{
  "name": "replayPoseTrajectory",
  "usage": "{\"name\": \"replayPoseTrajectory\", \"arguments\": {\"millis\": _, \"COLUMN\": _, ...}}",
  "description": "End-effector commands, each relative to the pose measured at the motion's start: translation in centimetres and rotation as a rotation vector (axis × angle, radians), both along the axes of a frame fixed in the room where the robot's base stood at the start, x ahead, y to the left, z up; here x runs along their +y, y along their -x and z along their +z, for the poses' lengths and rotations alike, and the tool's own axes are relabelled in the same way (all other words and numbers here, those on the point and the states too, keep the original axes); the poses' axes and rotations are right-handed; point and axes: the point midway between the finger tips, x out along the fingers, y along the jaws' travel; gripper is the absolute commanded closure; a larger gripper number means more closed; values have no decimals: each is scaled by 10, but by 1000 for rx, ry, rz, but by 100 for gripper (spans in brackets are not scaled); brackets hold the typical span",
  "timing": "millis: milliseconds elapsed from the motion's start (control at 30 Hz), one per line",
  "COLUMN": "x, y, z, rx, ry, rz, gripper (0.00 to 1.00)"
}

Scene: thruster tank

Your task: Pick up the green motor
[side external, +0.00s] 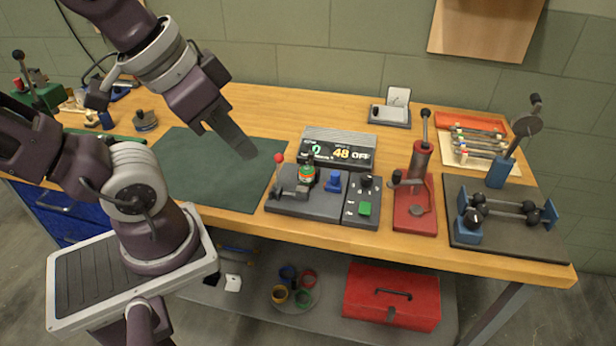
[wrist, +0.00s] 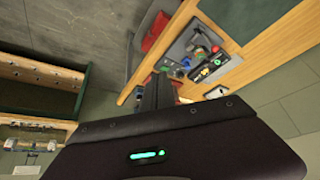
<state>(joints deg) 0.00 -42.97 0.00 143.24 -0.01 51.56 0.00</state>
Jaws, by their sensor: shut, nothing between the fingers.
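A small round part with green and orange bands (side external: 306,173) stands upright on the dark grey fixture (side external: 262,205), between a red-knobbed lever and a blue part. It may be the green motor; I cannot be sure. My gripper (side external: 246,153) is shut and empty, pointing down over the dark green mat (side external: 190,185), left of the fixture and apart from it. In the wrist view my gripper's dark fingers (wrist: 158,90) sit close together, with the fixture and its small colored parts (wrist: 196,50) beyond them; the banded part is too small to make out there.
Behind the fixture is a display box (side external: 340,150) reading "48 OFF". A red press (side external: 415,200) and a dark tray with a dumbbell-like part (side external: 505,212) stand to the right. A green machine (side external: 45,97) is at the far left. The mat is clear.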

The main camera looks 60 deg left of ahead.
Motion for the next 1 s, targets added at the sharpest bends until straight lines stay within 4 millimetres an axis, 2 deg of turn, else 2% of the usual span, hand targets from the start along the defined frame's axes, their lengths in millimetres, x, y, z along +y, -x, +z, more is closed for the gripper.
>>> {"name": "replayPoseTrajectory", "arguments": {"millis": 67, "x": 0, "y": 0, "z": 0, "rx": 0, "ry": 0, "rz": 0, "gripper": 100}}
{"name": "replayPoseTrajectory", "arguments": {"millis": 100, "x": 0, "y": 0, "z": 0, "rx": 0, "ry": 0, "rz": 0, "gripper": 96}}
{"name": "replayPoseTrajectory", "arguments": {"millis": 300, "x": 0, "y": 0, "z": 0, "rx": 0, "ry": 0, "rz": 0, "gripper": 57}}
{"name": "replayPoseTrajectory", "arguments": {"millis": 367, "x": 0, "y": 0, "z": 0, "rx": 0, "ry": 0, "rz": 0, "gripper": 45}}
{"name": "replayPoseTrajectory", "arguments": {"millis": 400, "x": 0, "y": 0, "z": 0, "rx": 0, "ry": 0, "rz": 0, "gripper": 42}}
{"name": "replayPoseTrajectory", "arguments": {"millis": 667, "x": 0, "y": 0, "z": 0, "rx": 3, "ry": -2, "rz": -2, "gripper": 42}}
{"name": "replayPoseTrajectory", "arguments": {"millis": 733, "x": 4, "y": -1, "z": -6, "rx": 46, "ry": -35, "rz": -27, "gripper": 42}}
{"name": "replayPoseTrajectory", "arguments": {"millis": 867, "x": 26, "y": -6, "z": -37, "rx": 273, "ry": -236, "rz": -185, "gripper": 42}}
{"name": "replayPoseTrajectory", "arguments": {"millis": 1000, "x": 63, "y": -25, "z": -73, "rx": 576, "ry": -587, "rz": -478, "gripper": 42}}
